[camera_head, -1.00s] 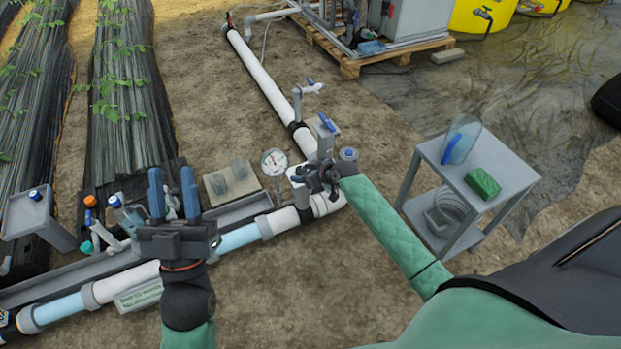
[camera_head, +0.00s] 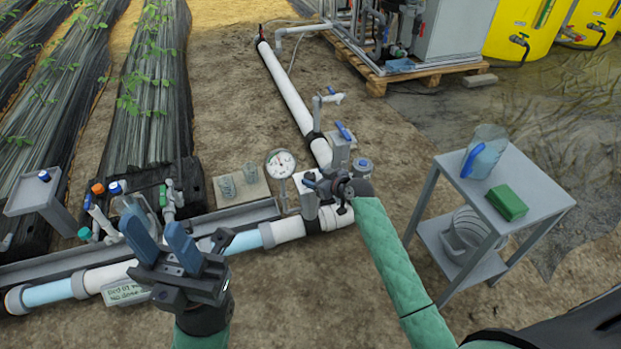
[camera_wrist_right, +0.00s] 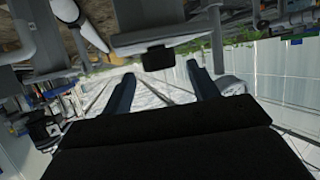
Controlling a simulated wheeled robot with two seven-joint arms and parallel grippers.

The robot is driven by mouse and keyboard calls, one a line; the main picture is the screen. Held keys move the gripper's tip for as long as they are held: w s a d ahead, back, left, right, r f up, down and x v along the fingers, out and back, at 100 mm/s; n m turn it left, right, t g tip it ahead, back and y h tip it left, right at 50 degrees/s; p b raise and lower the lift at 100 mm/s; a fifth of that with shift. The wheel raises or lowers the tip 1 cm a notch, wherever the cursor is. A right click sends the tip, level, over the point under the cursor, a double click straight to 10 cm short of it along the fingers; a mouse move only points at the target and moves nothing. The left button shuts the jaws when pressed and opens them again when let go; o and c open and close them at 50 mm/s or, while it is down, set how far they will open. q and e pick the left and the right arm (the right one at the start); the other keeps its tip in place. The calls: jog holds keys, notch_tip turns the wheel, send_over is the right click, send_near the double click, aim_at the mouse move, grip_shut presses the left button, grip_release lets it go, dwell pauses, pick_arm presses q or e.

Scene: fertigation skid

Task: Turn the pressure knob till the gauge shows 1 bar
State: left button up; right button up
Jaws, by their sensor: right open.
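The pressure gauge (camera_head: 280,162) is a round white dial standing on the pipe in the head view. Its needle is too small to read surely. My right gripper (camera_head: 313,183) is at the fitting just right of the gauge and hides part of it. In the right wrist view the gripper (camera_wrist_right: 160,72) is open, its two fingers apart. A dark, short cylindrical part, perhaps the pressure knob (camera_wrist_right: 157,59), shows between and beyond the fingertips; I cannot tell whether they touch it. My left gripper (camera_head: 155,228) is open and empty above the light-blue pipe section.
A grey side table (camera_head: 545,190) with a jug (camera_head: 484,152) and green block (camera_head: 507,203) stands right. Bare soil lies between.

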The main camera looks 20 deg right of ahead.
aim_at(310, 175)
jog(key=shift+b+x, duration=0.4)
jog(key=shift+x, duration=1.4)
